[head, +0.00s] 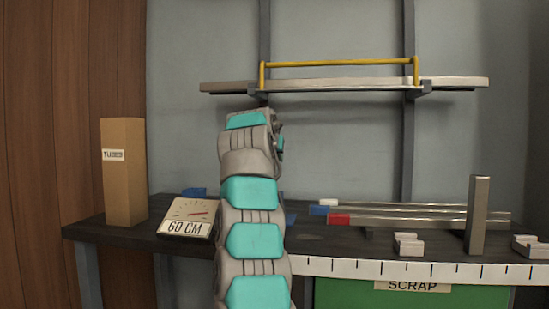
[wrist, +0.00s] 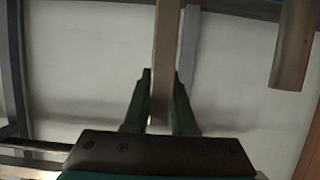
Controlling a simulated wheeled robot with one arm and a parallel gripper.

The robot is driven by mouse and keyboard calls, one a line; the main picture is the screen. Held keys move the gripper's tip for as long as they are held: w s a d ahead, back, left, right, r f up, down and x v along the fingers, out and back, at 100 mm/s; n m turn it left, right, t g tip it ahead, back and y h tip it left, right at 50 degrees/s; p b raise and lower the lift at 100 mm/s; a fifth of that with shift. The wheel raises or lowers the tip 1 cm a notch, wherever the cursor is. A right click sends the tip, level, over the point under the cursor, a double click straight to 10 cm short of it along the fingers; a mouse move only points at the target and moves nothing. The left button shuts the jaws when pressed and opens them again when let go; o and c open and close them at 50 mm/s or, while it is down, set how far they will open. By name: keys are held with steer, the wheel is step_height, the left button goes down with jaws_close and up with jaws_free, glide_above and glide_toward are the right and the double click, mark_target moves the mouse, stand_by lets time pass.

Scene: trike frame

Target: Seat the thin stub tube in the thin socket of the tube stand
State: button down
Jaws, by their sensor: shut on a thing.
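In the wrist view my gripper (wrist: 162,76) is shut on a thin, pale brownish tube (wrist: 166,30). The tube runs up between the two dark green fingers to the top edge of the picture. In the head view my grey and teal arm rises in front of the bench, and it hides the gripper and the held tube. A thicker grey tube-like piece (wrist: 293,45) shows at the upper right of the wrist view, apart from the gripper. I cannot make out the tube stand or its thin socket for certain in either view.
A wall shelf (head: 340,85) with a yellow rail hangs above. A green SCRAP bin (head: 345,293) is below.

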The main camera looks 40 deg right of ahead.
steer(key=shift+f+b, duration=2.05)
steer(key=shift+f, duration=0.1)
steer(key=c, duration=0.7)
jaws_free()
steer(key=shift+r, duration=0.1)
steer(key=shift+o, duration=0.2)
steer(key=b+v, duration=0.2)
steer(key=v, duration=0.5)
steer(key=shift+s+a, duration=0.2)
steer(key=shift+a, duration=0.1)
steer(key=shift+r, duration=0.15)
